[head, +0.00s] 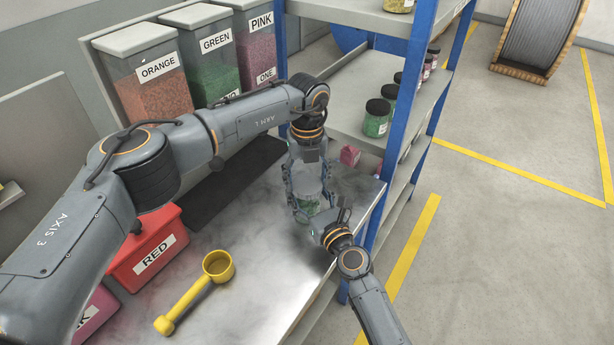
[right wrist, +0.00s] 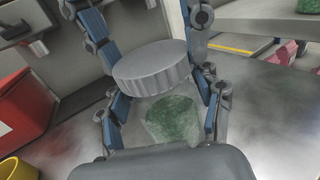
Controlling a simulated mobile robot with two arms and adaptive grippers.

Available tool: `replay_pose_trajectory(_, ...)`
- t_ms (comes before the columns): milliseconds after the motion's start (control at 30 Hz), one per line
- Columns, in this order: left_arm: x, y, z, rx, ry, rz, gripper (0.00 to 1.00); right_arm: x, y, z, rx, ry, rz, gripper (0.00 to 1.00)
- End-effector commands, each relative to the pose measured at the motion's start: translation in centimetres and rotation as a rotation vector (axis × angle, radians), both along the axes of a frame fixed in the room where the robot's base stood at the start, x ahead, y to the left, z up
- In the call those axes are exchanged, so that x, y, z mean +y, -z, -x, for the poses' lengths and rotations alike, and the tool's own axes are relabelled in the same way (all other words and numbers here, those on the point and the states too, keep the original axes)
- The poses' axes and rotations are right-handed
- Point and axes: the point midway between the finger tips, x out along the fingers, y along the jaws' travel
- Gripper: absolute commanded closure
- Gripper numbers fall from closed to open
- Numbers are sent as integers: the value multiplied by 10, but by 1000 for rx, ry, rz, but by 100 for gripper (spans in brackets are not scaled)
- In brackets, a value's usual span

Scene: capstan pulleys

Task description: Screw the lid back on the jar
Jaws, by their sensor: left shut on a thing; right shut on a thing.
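A clear jar with green contents (head: 308,207) stands upright near the right edge of the bench; it also shows in the right wrist view (right wrist: 172,118). My left gripper (head: 308,190) points down from above and is shut on the lid, a blue-padded finger on each side. My right gripper (head: 322,222) comes in low from the front right and is shut on the jar body. I cannot tell whether the lid touches the jar's rim.
A yellow scoop (head: 195,292) and a red bin (head: 150,252) lie to the left on the bench (head: 262,262). Orange, green and pink labelled containers (head: 152,75) line the back. A blue-posted shelf (head: 408,85) with small jars (head: 377,118) stands close on the right.

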Motion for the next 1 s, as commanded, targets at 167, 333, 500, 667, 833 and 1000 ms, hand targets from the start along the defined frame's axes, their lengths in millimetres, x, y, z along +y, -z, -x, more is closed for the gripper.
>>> replay_pose_trajectory(167,0,0,0,0,0,0,48,0,0,0,0,0,0,92)
replay_pose_trajectory(333,0,0,0,0,0,0,48,0,0,0,0,0,0,92)
replay_pose_trajectory(500,0,4,0,1,0,0,48,0,0,0,0,0,0,92)
replay_pose_trajectory(667,0,7,0,1,0,0,48,0,0,0,0,0,0,92)
replay_pose_trajectory(833,0,11,0,1,0,0,54,0,0,0,0,-1,0,92)
replay_pose_trajectory(1000,0,16,1,2,0,-1,57,1,0,0,-1,-2,0,92)
